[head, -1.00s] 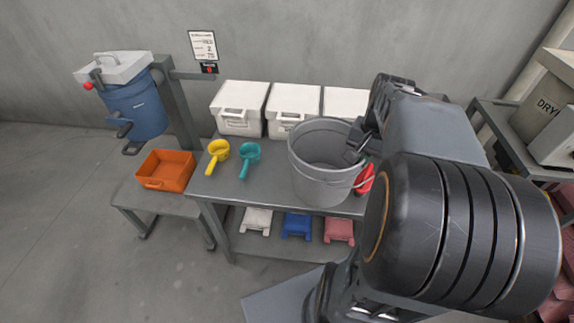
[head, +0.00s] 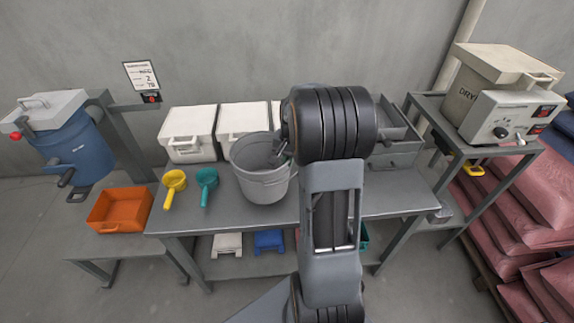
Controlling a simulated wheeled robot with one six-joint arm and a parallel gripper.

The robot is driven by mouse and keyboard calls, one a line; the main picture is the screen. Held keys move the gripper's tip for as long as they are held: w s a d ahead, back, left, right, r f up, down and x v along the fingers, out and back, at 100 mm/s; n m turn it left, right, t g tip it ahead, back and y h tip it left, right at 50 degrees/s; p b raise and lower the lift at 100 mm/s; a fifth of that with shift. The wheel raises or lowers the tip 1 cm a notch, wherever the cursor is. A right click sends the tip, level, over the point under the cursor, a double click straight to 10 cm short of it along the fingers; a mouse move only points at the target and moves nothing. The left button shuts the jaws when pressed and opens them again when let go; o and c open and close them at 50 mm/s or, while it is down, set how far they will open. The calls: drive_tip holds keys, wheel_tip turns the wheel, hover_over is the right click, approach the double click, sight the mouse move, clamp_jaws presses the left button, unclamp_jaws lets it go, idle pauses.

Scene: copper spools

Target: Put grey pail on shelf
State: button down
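The grey pail (head: 262,185) is upright and open-topped, in the head view over the middle of the grey workbench (head: 225,220). I cannot tell whether its base touches the bench top. My gripper (head: 280,155) is at the pail's right rim and appears shut on it, with a dark finger inside the pail. My arm hides much of the gripper and the bench to its right. A lower shelf (head: 205,268) runs beneath the bench top.
White bins (head: 190,150) line the bench back. A yellow scoop (head: 173,182) and teal scoop (head: 206,180) lie left of the pail. White and blue items (head: 269,240) are below. An orange tray (head: 120,210) is left; a dryer (head: 500,115) and pink sacks (head: 530,200) are right.

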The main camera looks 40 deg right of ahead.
drive_tip(key=shift+w+f, duration=0.5)
drive_tip(key=shift+f, duration=1.6)
